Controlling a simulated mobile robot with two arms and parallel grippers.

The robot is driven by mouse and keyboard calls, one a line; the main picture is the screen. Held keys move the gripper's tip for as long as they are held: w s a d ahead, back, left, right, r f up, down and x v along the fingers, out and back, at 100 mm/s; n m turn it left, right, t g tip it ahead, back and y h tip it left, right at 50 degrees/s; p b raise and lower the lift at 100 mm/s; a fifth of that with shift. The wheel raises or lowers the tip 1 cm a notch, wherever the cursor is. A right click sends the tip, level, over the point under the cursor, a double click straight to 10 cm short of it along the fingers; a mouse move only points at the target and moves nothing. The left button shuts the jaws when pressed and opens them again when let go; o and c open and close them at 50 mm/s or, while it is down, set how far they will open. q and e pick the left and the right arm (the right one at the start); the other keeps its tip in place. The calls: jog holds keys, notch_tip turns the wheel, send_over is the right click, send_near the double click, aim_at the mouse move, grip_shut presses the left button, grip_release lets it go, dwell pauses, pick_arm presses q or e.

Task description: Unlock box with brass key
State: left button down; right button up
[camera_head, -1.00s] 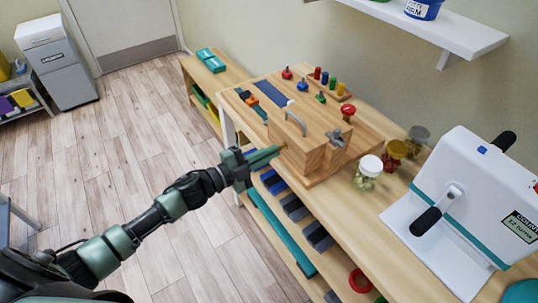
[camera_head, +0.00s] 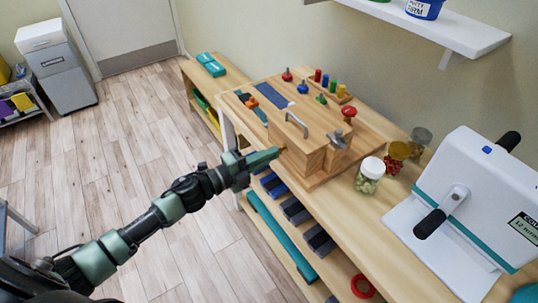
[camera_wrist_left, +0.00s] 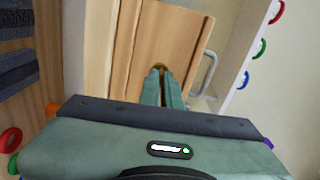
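The wooden box (camera_head: 308,158) with a grey metal handle (camera_head: 296,124) on it stands on a wooden board on the bench. My left gripper (camera_head: 278,153) points at the box's side face, its fingertips right at it. In the left wrist view, the two green fingers (camera_wrist_left: 161,72) are close together against the wooden face (camera_wrist_left: 178,40). A bit of brass (camera_wrist_left: 159,67), seemingly the brass key or its lock, shows at their tips. The fingers hide most of it, so how deep the key sits cannot be told. My right gripper is not in view.
Pegs and knobs stand on the board behind the box, including a red knob (camera_head: 349,111). A white-lidded jar (camera_head: 370,174) and a white crank machine (camera_head: 481,195) stand to the right. Shelves with dark blocks (camera_head: 296,211) lie below the bench top.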

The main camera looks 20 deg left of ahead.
pick_arm(q)
jog(key=c, duration=1.6)
grip_release()
jog(key=shift+b+v, duration=0.7)
jog(key=shift+v, duration=3.2)
jog(key=shift+f, duration=0.1)
